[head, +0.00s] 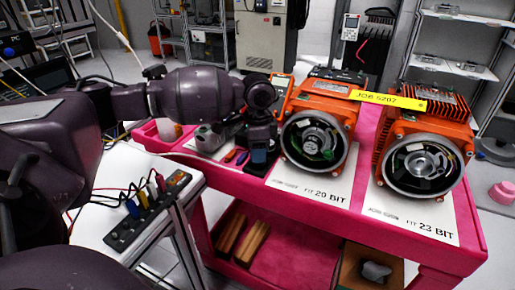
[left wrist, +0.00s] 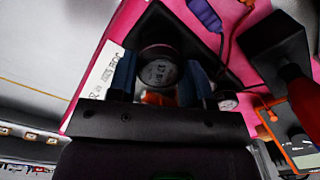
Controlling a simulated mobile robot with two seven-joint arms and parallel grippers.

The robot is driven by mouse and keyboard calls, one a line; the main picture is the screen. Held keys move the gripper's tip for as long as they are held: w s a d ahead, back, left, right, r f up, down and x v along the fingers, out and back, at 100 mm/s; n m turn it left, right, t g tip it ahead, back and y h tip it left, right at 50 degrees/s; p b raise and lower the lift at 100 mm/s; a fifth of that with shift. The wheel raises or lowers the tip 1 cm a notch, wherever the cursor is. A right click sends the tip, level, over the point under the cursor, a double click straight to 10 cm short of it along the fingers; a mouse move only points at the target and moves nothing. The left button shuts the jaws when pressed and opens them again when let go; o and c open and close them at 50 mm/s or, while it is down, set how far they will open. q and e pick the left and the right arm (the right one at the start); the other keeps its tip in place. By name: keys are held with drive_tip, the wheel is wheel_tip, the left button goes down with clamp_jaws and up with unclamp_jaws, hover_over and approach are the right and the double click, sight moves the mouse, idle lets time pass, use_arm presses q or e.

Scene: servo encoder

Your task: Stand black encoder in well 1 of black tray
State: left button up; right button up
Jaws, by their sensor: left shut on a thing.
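My left gripper (head: 259,150) points down over the left part of the pink cart top. In the head view my arm and gripper hide most of this area. My right gripper is not in view.
Two orange servo motors (head: 315,135) (head: 420,160) stand on white cards marked 20 BIT and 23 BIT, right of my gripper. The pink cart (head: 380,228) has a lower shelf. A white table with a power strip (head: 148,212) is at the left.

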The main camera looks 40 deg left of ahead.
use_arm(q)
drive_tip(key=shift+f, duration=0.65)
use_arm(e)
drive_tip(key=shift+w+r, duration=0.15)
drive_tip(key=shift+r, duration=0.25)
use_arm(q)
drive_tip(key=o, duration=1)
drive_tip(key=shift+c, duration=0.6)
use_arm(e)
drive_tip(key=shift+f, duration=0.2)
use_arm(q)
drive_tip(key=shift+r+p, duration=0.85)
drive_tip(key=shift+r, duration=0.45)
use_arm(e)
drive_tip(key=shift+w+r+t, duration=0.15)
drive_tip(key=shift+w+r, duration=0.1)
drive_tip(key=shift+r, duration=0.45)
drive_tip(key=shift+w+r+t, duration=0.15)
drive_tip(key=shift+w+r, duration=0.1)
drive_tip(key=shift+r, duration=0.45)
use_arm(q)
drive_tip(key=shift+r, duration=0.1)
